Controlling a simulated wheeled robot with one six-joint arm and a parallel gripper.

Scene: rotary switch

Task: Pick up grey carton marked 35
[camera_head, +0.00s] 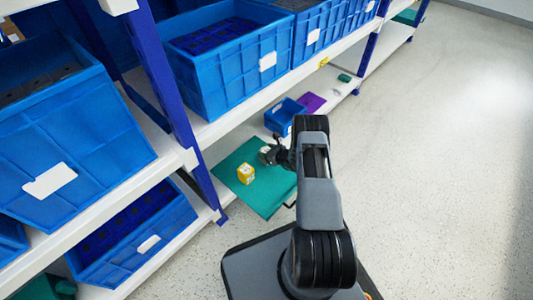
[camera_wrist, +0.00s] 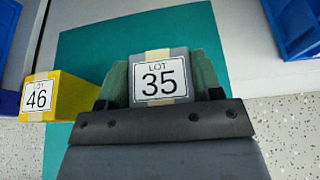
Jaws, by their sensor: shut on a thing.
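The grey carton (camera_wrist: 160,78) has a white label reading LOT 35 and a tan strip of tape, and shows in the wrist view. My gripper (camera_wrist: 162,82) is shut on it, with one greenish finger along each side. In the head view my gripper (camera_head: 268,155) is over the green mat (camera_head: 262,196), and the carton is mostly hidden there. I cannot tell whether the carton touches the mat.
A yellow carton marked 46 (camera_wrist: 52,97) stands just left of the grey one; the head view also shows it (camera_head: 246,174). A small blue bin (camera_head: 284,116) and a purple item (camera_head: 311,102) lie beyond. Shelves with large blue crates (camera_head: 228,62) line the left. Floor at right is clear.

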